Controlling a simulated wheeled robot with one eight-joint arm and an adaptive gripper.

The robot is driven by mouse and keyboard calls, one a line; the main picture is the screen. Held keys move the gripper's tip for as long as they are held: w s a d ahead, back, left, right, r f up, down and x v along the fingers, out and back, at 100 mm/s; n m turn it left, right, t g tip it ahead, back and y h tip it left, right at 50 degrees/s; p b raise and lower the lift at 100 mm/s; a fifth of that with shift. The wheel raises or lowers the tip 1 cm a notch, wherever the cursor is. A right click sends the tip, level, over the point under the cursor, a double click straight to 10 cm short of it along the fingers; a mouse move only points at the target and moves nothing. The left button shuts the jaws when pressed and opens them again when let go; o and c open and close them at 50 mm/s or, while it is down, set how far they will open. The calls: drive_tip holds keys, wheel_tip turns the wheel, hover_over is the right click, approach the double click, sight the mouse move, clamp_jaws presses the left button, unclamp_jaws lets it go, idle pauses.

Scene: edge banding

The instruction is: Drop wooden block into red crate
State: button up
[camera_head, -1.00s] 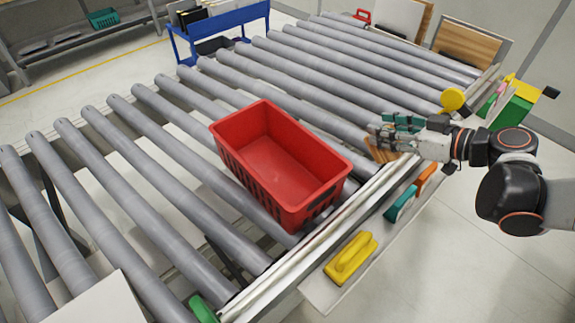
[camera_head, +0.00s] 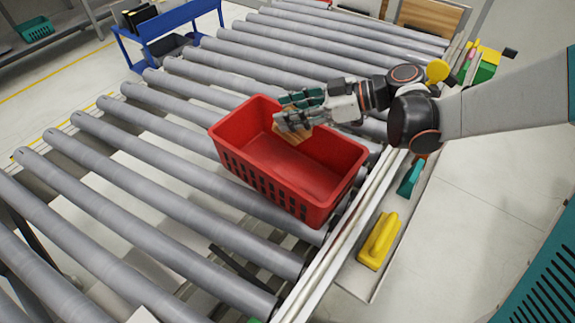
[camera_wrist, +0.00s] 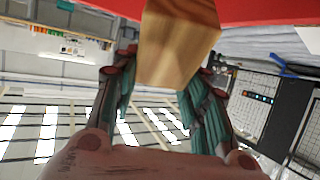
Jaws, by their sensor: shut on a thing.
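The red crate (camera_head: 262,172) stands on the grey roller conveyor and looks empty inside apart from what my gripper holds over it. My gripper (camera_head: 285,112) is at the crate's far side, over its opening. It is shut on the wooden block (camera_head: 292,132), which hangs below the fingers, partly hidden by them. In the wrist view the wooden block (camera_wrist: 178,45) sits between the two fingers, with red crate wall (camera_wrist: 255,12) behind its end. I cannot tell whether the block touches the crate.
Grey rollers (camera_head: 140,165) surround the crate. A side ledge at right holds a yellow-handled tool (camera_head: 379,242) and a teal tool (camera_head: 411,178). A blue rack (camera_head: 170,32) stands at the back left. My arm spans the right side.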

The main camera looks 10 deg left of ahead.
drive_tip(key=shift+f+b, duration=1.25)
drive_tip(key=shift+f, duration=0.9)
drive_tip(key=o, duration=1.2)
drive_tip(key=shift+d+r, duration=0.1)
drive_tip(key=v, duration=1.1)
drive_tip(key=shift+d, duration=0.4)
drive_tip(key=shift+r, duration=0.1)
